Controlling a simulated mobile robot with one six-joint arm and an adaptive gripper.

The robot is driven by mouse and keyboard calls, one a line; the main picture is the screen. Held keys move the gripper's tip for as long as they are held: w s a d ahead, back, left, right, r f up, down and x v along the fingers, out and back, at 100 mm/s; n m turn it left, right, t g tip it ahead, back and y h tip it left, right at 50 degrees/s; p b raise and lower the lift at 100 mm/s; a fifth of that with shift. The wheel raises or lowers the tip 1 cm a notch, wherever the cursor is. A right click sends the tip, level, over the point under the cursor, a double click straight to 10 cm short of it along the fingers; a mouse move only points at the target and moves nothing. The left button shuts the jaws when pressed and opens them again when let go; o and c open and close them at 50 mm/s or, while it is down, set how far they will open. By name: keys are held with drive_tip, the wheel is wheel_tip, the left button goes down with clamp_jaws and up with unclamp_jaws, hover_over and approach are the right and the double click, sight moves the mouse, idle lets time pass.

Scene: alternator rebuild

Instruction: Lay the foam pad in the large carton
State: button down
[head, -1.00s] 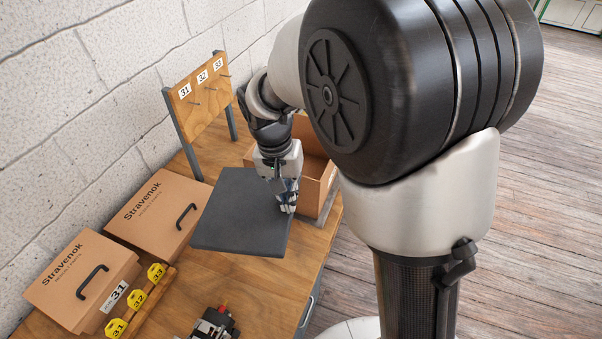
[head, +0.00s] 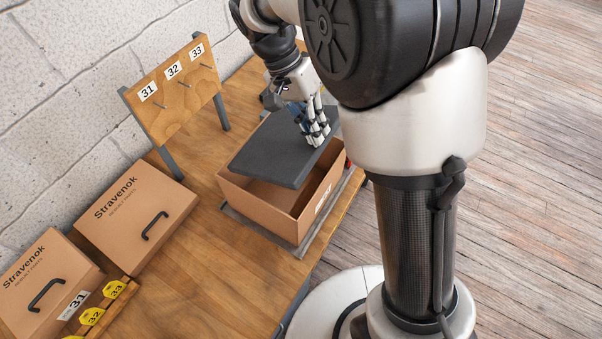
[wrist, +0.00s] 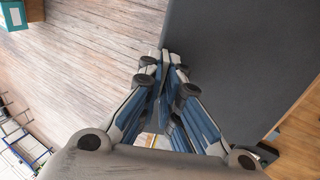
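The foam pad (head: 275,150) is a flat dark grey slab over the open top of the large carton (head: 262,203), a brown open box. The pad looks roughly level and covers much of the opening; the near part of the inside still shows. My gripper (head: 317,133) is at the pad's right edge, its fingers closed together on that edge. In the wrist view the fingertips (wrist: 165,62) meet at the border of the pad (wrist: 235,60). Whether the pad touches the carton's rim I cannot tell. The far end of the carton is hidden by the pad and my arm.
The carton stands on a grey plate (head: 236,215) near the bench's right edge. Two closed Stravenok cartons (head: 135,215) (head: 45,285) lie to the left. A wooden board with pegs (head: 172,88) stands behind. Yellow tags (head: 114,289) sit at front left. The bench (head: 215,270) is clear between.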

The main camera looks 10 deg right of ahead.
sight(290, 139)
wheel_tip(290, 139, down, 20)
drive_tip(key=b, duration=0.3)
drive_tip(key=shift+s+b, duration=0.1)
drive_tip(key=shift+b, duration=0.2)
drive_tip(key=shift+f, duration=0.15)
drive_tip(key=c, duration=2.1)
unclamp_jaws()
drive_tip(key=shift+r, duration=0.2)
drive_tip(key=p+v, duration=0.2)
drive_tip(key=v, duration=1)
drive_tip(key=shift+r, duration=0.1)
